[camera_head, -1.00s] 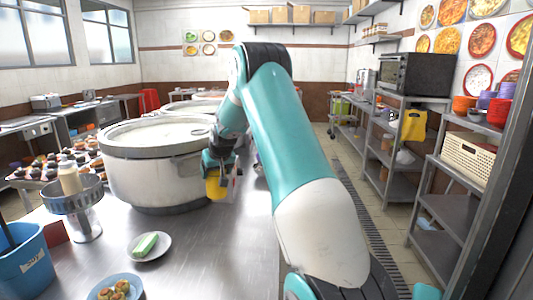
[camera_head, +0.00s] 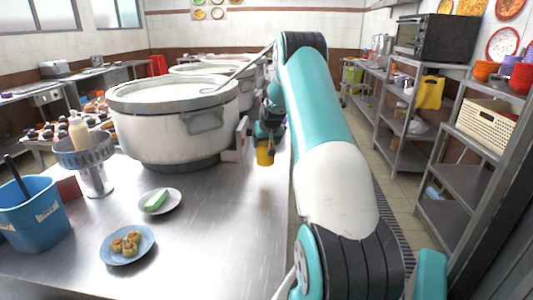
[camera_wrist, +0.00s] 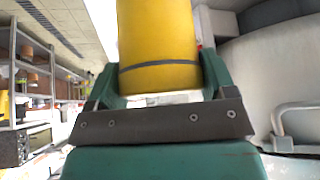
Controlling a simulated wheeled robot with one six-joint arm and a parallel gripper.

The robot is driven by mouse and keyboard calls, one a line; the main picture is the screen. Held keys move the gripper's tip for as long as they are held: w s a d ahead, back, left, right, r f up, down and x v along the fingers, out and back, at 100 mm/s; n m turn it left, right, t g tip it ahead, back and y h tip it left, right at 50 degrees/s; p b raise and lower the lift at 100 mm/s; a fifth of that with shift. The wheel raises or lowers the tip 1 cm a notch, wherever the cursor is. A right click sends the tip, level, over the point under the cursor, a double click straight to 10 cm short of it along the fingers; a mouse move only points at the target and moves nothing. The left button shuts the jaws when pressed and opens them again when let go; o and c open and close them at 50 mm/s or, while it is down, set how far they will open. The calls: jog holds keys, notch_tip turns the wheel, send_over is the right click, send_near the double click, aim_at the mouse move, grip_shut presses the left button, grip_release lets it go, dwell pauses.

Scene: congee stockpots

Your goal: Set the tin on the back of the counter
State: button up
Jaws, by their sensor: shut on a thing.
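The yellow tin (camera_head: 264,153) is in my gripper (camera_head: 266,142), at the right edge of the steel counter (camera_head: 215,210), right of the big stockpot. In the wrist view the tin (camera_wrist: 158,45) is a yellow cylinder with a dark band, between the two green fingers of my gripper (camera_wrist: 158,80). The gripper is shut on it. I cannot tell whether the tin's base touches the counter. Part of the tin is hidden by the gripper in the head view.
A large stockpot (camera_head: 165,140) with a side handle stands left of the tin, with more pots behind. A white plate with a green block (camera_head: 156,200), a blue plate (camera_head: 115,256), a blue bucket (camera_head: 32,215) and a metal stand (camera_head: 95,180) are at the front left.

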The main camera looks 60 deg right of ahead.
aim_at(266, 156)
jog(key=shift+f+p, duration=0.35)
jog(key=shift+f, duration=2.7)
jog(key=shift+f, duration=0.15)
jog(key=o, duration=1.1)
jog(key=shift+c, duration=0.2)
jog(key=b+v, duration=0.2)
jog(key=v, duration=1)
jog(key=w+a+r+n+y, duration=0.1)
jog(key=a+r+n+y, duration=0.1)
jog(key=a, duration=0.9)
jog(key=w+a+r+n+y, duration=0.1)
jog(key=w+a+r+n, duration=0.15)
jog(key=a, duration=0.85)
jog(key=a+r+n+y, duration=0.2)
jog(key=a+r, duration=0.1)
jog(key=a, duration=0.8)
jog(key=s+a+r+n+g+y, duration=0.15)
jog(key=s+a, duration=0.25)
jog(key=a, duration=0.4)
jog(key=s+a+n+y, duration=0.1)
jog(key=s+a+n, duration=0.1)
jog(key=s+a, duration=0.35)
jog(key=s+a+n+g, duration=0.3)
jog(key=s+a+n, duration=0.2)
jog(key=s+a, duration=0.6)
jog(key=s+y, duration=0.1)
jog(key=s, duration=0.3)
jog(key=shift+r, duration=0.2)
